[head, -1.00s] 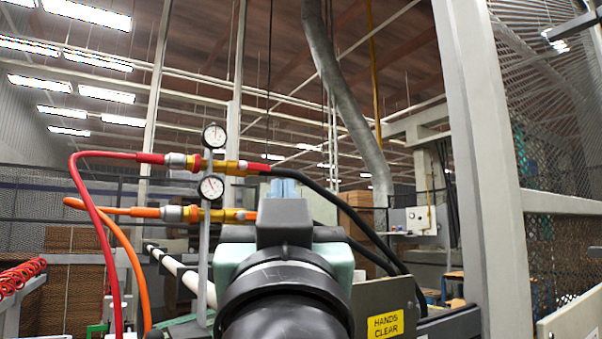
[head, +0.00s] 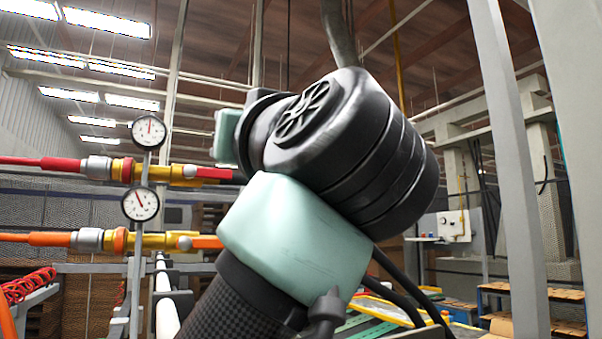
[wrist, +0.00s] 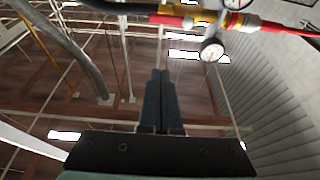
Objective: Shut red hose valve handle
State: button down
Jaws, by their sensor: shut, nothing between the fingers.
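The red hose line (head: 40,163) crosses the left of the head view and meets a brass valve (head: 160,171). Its red handle (head: 207,173) lies level, in line with the pipe. In the wrist view the red handle (wrist: 173,20) is at the top, beside the brass fitting (wrist: 208,18). My gripper (wrist: 160,73) is shut and empty, its dark fingers together, pointing up the picture below the handle and apart from it. In the head view my arm covers the centre, and the fingers cannot be made out.
An orange hose line (head: 35,238) with an orange handle (head: 205,242) runs just below. Two pressure gauges, upper (head: 149,131) and lower (head: 140,204), stand on a post between hoses and fittings. A grey post (head: 510,170) rises at right.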

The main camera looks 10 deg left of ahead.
notch_tip(320, 180, up, 4)
jog(key=p, duration=0.6)
send_over(208, 173)
jog(key=s+d, duration=0.1)
jog(key=d, duration=0.2)
jog(key=f, duration=0.1)
jog(key=f+p, duration=0.1)
jog(key=f, duration=0.2)
jog(key=shift+w+a+f, duration=0.1)
jog(key=shift+a+f, duration=0.25)
jog(key=shift+f, duration=0.05)
jog(key=shift+f, duration=0.15)
